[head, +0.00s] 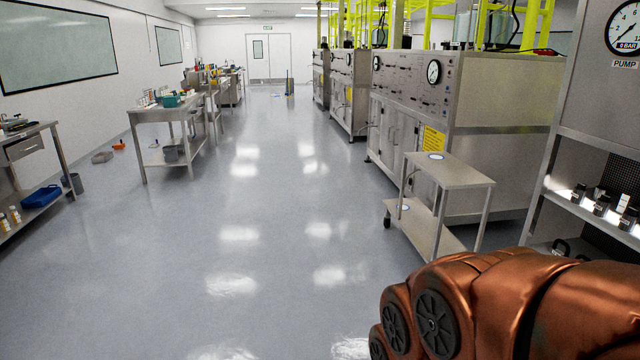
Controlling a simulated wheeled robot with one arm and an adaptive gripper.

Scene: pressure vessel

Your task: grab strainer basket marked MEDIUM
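I cannot make out any strainer basket marked MEDIUM, and no label with that word is readable. Several small dark and metallic cylinders (602,205), some with pale labels, stand on a shelf (566,196) of the steel cabinet at the right edge. They are too small to tell what they are. My copper-coloured arm fills the lower right corner. My gripper does not show.
A steel cart (452,172) stands right of centre, before a long steel machine (500,90) with gauges. Steel tables (165,113) line the left, with a blue tray (41,197) on a low shelf. The middle floor (240,220) is clear.

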